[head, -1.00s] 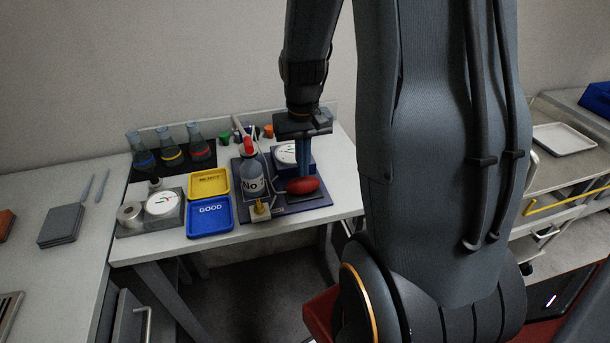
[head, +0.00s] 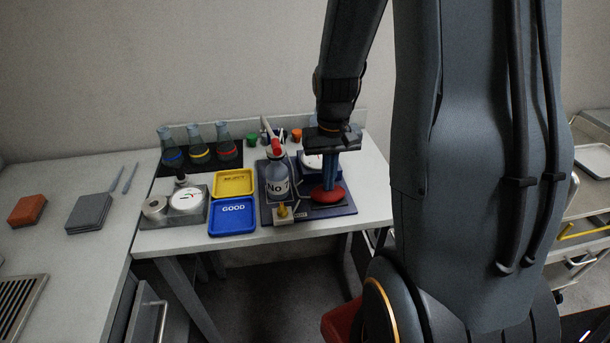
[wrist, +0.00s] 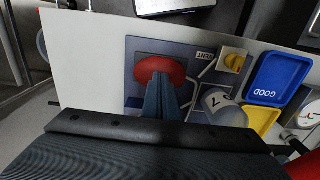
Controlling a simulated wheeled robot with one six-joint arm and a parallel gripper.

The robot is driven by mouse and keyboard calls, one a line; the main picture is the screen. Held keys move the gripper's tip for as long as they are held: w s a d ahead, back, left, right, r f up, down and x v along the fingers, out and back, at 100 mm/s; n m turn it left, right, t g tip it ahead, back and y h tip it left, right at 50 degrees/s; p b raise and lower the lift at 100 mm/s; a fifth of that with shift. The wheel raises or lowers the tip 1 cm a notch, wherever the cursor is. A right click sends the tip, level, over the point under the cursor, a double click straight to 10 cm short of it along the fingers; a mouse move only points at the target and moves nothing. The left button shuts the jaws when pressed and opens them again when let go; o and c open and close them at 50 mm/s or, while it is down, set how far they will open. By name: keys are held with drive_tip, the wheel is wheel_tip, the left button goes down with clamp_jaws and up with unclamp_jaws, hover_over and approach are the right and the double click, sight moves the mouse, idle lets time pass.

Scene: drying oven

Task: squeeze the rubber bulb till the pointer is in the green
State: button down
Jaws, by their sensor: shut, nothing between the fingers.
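The red rubber bulb (head: 327,195) lies on a dark blue base plate (head: 345,209) on the white table. It also shows in the wrist view (wrist: 160,69). My gripper (head: 329,187) is shut and empty, pointing down. Its blue fingers (wrist: 162,82) reach the bulb and appear to touch it from above; I cannot tell how far it is pressed in. A white round dial (head: 312,161) stands just behind the bulb, partly covered by my gripper. Its pointer is too small and hidden to read.
Farther left are a blue GOOD tray (head: 214,229), a yellow tray (head: 218,192) and another dial (head: 187,199). Flasks (head: 198,150) stand behind.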

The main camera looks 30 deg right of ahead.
drive_tip(key=shift+r+p, duration=1.2)
drive_tip(key=shift+r, duration=0.1)
drive_tip(key=shift+r, duration=0.1)
wheel_tip(320, 180, up, 6)
drive_tip(key=p, duration=0.5)
drive_tip(key=s+a+f+n+b, duration=0.1)
drive_tip(key=s+a+b, duration=0.2)
drive_tip(key=a, duration=0.3)
drive_tip(key=s+a+f+n+t+b, duration=0.1)
drive_tip(key=s+a+f+n+b, duration=0.1)
drive_tip(key=s+a+b, duration=0.2)
drive_tip(key=a, duration=0.3)
drive_tip(key=shift+s, duration=0.3)
idle(4.2)
